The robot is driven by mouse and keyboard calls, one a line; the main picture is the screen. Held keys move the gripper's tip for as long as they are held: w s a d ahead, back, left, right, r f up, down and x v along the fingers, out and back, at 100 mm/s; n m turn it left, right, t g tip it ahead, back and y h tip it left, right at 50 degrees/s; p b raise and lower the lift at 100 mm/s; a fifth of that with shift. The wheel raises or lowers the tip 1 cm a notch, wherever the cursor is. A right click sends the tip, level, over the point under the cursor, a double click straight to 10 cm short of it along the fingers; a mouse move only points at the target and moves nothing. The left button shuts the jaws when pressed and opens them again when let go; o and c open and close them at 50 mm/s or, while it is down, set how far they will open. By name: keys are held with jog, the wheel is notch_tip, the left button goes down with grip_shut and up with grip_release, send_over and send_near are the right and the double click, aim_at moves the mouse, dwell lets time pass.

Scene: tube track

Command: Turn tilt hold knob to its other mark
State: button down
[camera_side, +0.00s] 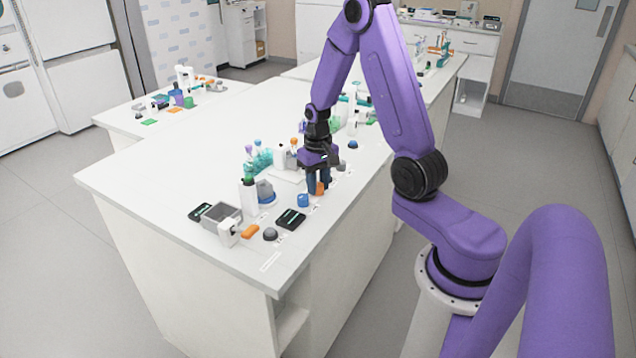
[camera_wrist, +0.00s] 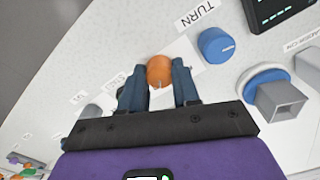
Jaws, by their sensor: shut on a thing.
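An orange knob (camera_wrist: 160,71) sits on a pale plate on the white bench top. It also shows in the side view (camera_side: 321,188), partly hidden by my fingers. My gripper (camera_wrist: 159,82) points down at the bench, its two blue fingers shut on the orange knob from either side. A short light line marks the knob's lower part in the wrist view. The label by this knob is mostly hidden behind a finger and cannot be read. A blue knob (camera_wrist: 215,45) with a white line stands beside it, near a label reading TURN (camera_wrist: 195,14).
A grey square-mouthed part on a blue ring (camera_wrist: 264,80) stands to the right in the wrist view. A black display (camera_side: 291,219), a grey tray (camera_side: 221,214) and a grey knob (camera_side: 270,234) are nearer the bench's front. Teal tubes (camera_side: 258,158) stand behind.

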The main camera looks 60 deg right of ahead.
aim_at(318, 184)
jog(key=c, duration=0.8)
grip_release()
jog(key=shift+r, duration=0.15)
notch_tip(318, 184, up, 17)
jog(key=shift+r, duration=0.1)
